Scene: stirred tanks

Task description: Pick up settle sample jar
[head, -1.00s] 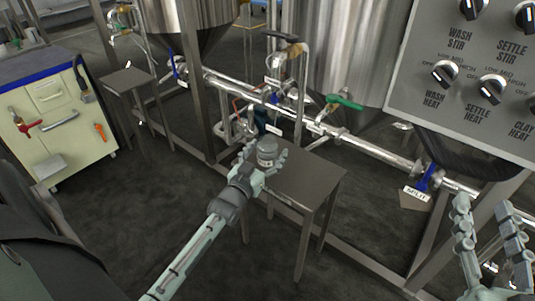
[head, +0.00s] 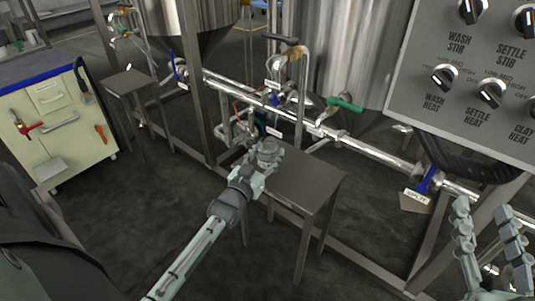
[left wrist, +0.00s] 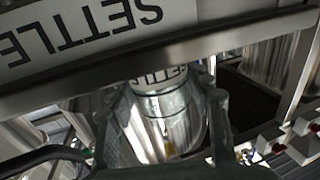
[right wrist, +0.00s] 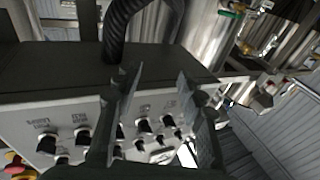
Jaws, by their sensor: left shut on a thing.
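The settle sample jar (head: 267,148) is a small clear jar with a grey lid. It appears at the back left corner of the small steel stand (head: 306,178); I cannot tell whether it touches the top. My left gripper (head: 264,160) is shut on it, with the fingers on both sides. In the left wrist view the jar (left wrist: 168,112) sits between the fingers, with a "SETTLE" label near its top. My right gripper (head: 491,238) is open and empty at the lower right; its fingers (right wrist: 158,85) stand apart in the right wrist view.
Steel pipes (head: 370,145) with a green valve handle (head: 344,104) run behind the stand. A control panel (head: 470,75) with knobs is at the upper right. A second stand (head: 129,82) and a tool cabinet (head: 58,125) are at left. The floor in front is clear.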

